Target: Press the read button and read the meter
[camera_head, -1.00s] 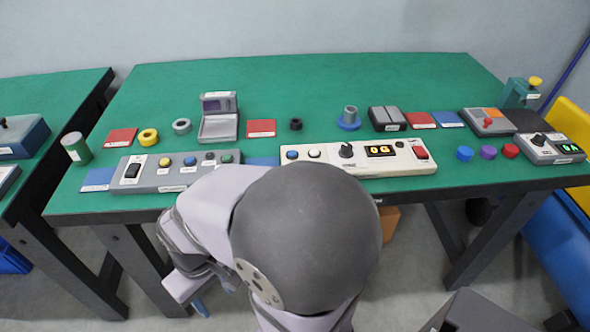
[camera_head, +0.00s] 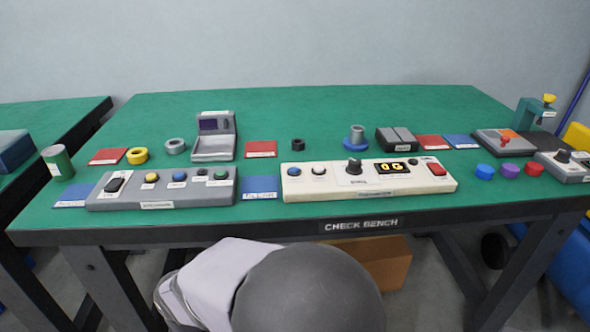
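A cream control box (camera_head: 340,187) stands at the front of the green bench. The small button labels are unreadable, so I cannot tell which is the read button. My gripper is out of view; only my arm links show below the bench edge.
Coloured caps and another meter box (camera_head: 566,163) are at the right. The rear of the bench (camera_head: 310,105) is clear.

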